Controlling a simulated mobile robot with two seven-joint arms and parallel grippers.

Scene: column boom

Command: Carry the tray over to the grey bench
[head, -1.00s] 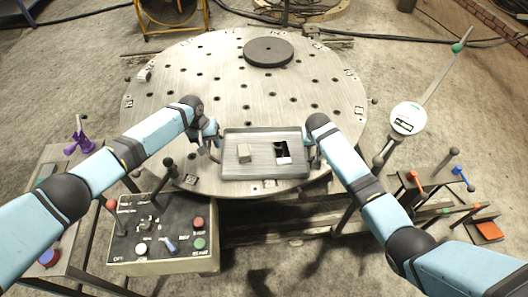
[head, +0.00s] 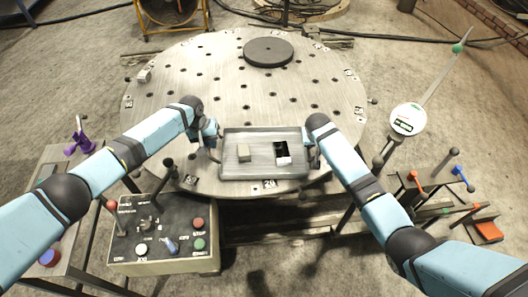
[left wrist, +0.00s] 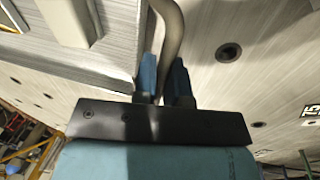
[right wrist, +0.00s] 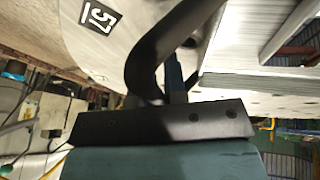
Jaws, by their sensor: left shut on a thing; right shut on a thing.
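A grey metal tray (head: 265,170) is at the near edge of the round, hole-studded table (head: 200,75). It holds a beige block (head: 243,152) and a black-and-white piece (head: 283,158). My left gripper (head: 212,142) is shut on the tray's left handle; in the left wrist view the curved handle (left wrist: 168,40) passes between its fingers (left wrist: 164,85). My right gripper (head: 311,152) is at the tray's right side, shut on the dark right handle (right wrist: 155,50) in the right wrist view. I cannot tell whether the tray touches the table. No bench is clearly identifiable as the grey one.
A control box (head: 165,235) with levers and buttons stands front left, beside a side table (head: 45,172) with purple tools. A stand with orange and blue clamps (head: 440,190) and a round dial (head: 407,118) are on the right. A dark disc (head: 268,51) lies at the table's back.

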